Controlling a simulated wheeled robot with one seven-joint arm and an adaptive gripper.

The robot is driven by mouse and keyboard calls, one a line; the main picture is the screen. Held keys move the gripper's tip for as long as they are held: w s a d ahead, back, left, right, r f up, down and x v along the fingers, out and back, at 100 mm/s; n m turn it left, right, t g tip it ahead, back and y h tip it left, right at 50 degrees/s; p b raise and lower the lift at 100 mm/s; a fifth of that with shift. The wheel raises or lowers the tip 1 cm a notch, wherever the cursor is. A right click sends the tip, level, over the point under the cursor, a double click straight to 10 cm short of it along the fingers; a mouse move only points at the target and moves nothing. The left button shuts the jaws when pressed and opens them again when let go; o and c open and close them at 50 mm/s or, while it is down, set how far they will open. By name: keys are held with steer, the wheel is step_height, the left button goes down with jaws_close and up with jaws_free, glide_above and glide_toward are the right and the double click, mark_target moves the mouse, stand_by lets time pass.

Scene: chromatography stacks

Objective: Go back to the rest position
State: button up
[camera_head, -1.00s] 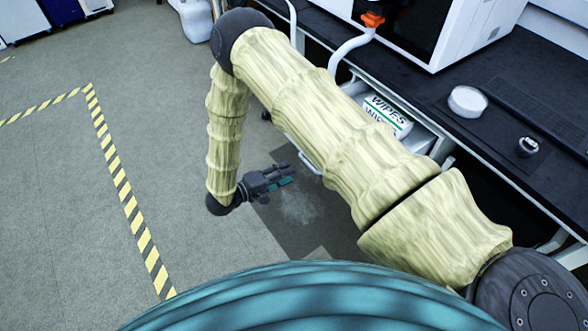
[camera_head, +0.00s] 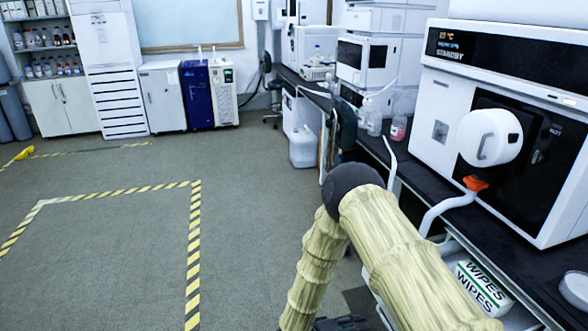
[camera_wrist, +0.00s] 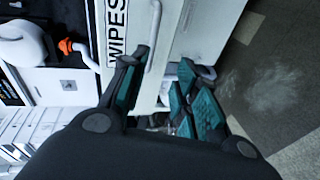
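My gripper (camera_wrist: 162,70) shows from behind in the wrist view, with its dark, teal-padded fingers apart and nothing between them. Beyond them are a white drawer front and its bar handle (camera_wrist: 154,38); I cannot tell whether a finger touches it. In the head view only a dark bit of my gripper shows at the bottom edge, below my folded, cream-sleeved arm. The fingertips are out of that view.
A white drawer under the black bench holds a WIPES box (camera_head: 484,287). A white instrument (camera_head: 450,92) with an orange-clipped hose (camera_head: 448,207) stands on the bench. A white jug (camera_head: 303,147) stands on the floor. Open floor with striped tape (camera_head: 194,255) lies left.

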steer(key=s+d+f+t+y+p, duration=0.1)
steer(key=s+d+f+y, duration=0.1)
steer(key=s+f+y, duration=0.15)
steer(key=s+d+f+y+p, duration=0.1)
steer(key=s+d+f+y, duration=0.15)
steer(key=s+y, duration=0.25)
steer(key=s+a+r+m+g+y, duration=0.1)
steer(key=s+g+y, duration=0.1)
steer(key=s, duration=1)
steer(key=s+a+r+m+g+y+p, duration=0.1)
steer(key=s+r+m+g+y, duration=0.1)
steer(key=s, duration=1)
steer(key=shift+s+g+y, duration=0.2)
steer(key=shift+g+y, duration=0.65)
steer(key=shift+g, duration=0.25)
